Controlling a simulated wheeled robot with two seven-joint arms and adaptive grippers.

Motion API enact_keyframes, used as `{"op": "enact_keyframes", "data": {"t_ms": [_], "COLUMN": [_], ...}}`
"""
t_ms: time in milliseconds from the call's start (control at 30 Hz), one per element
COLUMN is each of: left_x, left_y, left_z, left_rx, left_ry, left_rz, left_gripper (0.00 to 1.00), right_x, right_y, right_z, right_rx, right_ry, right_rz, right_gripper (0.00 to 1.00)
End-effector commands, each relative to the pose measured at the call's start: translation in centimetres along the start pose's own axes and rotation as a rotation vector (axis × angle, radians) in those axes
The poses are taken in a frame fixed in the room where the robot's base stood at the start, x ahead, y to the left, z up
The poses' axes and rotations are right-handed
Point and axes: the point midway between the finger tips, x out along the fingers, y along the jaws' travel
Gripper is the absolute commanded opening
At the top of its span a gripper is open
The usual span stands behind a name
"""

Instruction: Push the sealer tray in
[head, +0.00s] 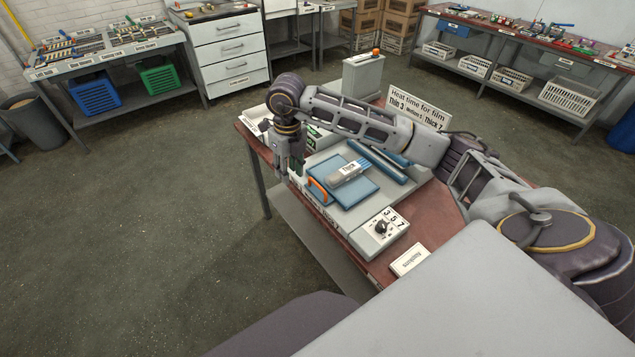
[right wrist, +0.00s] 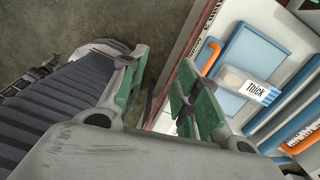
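The sealer (head: 395,185) is a light grey machine on a red-topped table. Its blue tray (head: 350,195) sits at its left side, with an orange handle (head: 318,191) on the outer edge; the tray also shows in the right wrist view (right wrist: 240,48), as does the handle (right wrist: 211,58). A pack labelled "Thick" (head: 347,173) lies on the tray. My right gripper (head: 290,168) points down beside the tray's handle side, at the table's left edge. In the right wrist view its green-padded fingers (right wrist: 164,85) are apart with nothing between them. It appears clear of the handle. My left gripper is out of view.
A dial box (head: 381,229) marked 3, 5, 7 stands at the front of the sealer. A sign (head: 418,107) gives heat times, with thick at 7. A white label card (head: 409,260) lies nearby. Open floor (head: 150,230) lies left of the table.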

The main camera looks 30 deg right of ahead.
Motion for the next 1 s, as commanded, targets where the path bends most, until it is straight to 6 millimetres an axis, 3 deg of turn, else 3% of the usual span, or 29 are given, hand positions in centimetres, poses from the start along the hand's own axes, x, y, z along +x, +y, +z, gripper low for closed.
{"op": "enact_keyframes", "data": {"t_ms": [100,300,767,1000], "left_x": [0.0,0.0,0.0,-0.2], "left_y": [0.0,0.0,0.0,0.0], "left_z": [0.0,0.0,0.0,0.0], "left_rx": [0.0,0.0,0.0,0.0], "left_ry": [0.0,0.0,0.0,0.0], "left_rz": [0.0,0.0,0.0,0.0], "left_gripper": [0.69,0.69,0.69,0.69], "right_x": [-1.2,-2.4,-2.4,-1.1], "right_y": [-3.5,-6.5,-6.8,-7.1], "right_z": [-0.3,-0.8,-0.9,-1.0], "right_rx": [0.049,0.1,0.105,0.105], "right_ry": [0.028,0.056,0.061,0.064], "right_rz": [-0.116,-0.218,-0.227,-0.227], "right_gripper": [0.32,0.32,0.32,0.32]}}
